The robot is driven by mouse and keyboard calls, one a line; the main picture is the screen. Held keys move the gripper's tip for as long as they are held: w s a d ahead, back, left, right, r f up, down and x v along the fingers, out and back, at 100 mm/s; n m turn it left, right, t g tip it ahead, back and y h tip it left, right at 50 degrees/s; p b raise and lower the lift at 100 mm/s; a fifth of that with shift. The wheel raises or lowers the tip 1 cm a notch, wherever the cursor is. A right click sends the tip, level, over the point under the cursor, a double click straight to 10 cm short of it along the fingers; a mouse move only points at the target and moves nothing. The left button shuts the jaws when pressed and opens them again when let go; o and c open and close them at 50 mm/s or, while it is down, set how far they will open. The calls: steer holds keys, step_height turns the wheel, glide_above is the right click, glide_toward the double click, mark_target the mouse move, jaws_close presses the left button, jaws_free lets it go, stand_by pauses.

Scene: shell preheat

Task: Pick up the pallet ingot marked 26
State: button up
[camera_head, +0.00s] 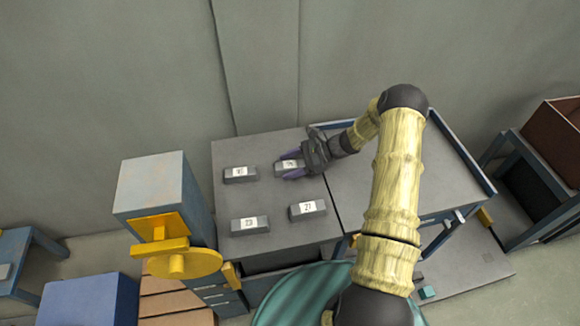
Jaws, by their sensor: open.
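Several grey ingots with white number labels lie on a grey table top (280,235). My gripper (291,167) is open at the back right ingot (284,166), with its dark fingers around or just above it. I cannot tell whether they touch it. The gripper partly covers that ingot's label, and I cannot read its number surely. The back left ingot (240,175) has a label too small to read surely. The front right ingot (307,210) seems to be marked 21. The front left ingot (250,225) has an unclear label, perhaps 23.
A blue-grey cabinet with a yellow wheel (180,264) stands left of the table. A second grey surface with a raised blue rim (460,155) adjoins on the right. A brown bin (555,140) is at far right. The wall is close behind.

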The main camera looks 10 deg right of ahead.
mark_target(290, 164)
steer(key=shift+c, duration=0.2)
steer(key=c, duration=1.3)
steer(key=shift+r, duration=0.15)
step_height(290, 164, up, 10)
steer(key=shift+f, duration=0.15)
